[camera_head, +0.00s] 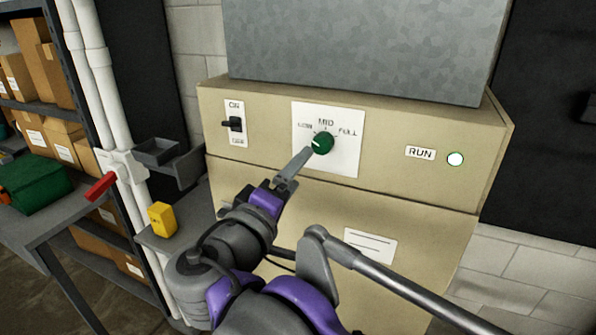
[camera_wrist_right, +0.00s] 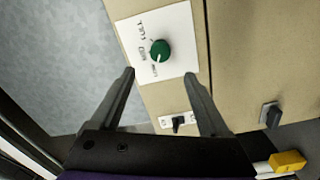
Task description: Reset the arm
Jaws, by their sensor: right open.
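My right gripper (camera_head: 294,164) reaches up to the beige control cabinet, its fingertips just below and left of the green knob (camera_head: 322,143) in the head view. In the right wrist view the gripper (camera_wrist_right: 160,84) is open and empty, and the knob (camera_wrist_right: 160,49) stands beyond the gap between its fingers, apart from them. The knob sits on a white plate marked LOW, MID and FULL; its pale pointer mark is on the LOW side. My left gripper is in neither view.
The cabinet (camera_head: 380,190) carries a black ON/OFF switch (camera_head: 234,124) and a lit RUN lamp (camera_head: 455,159). A yellow block (camera_head: 162,219), a red-handled valve (camera_head: 101,187) on white pipes and a green case (camera_head: 34,181) are at left. A grey metal duct (camera_head: 365,45) tops the cabinet.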

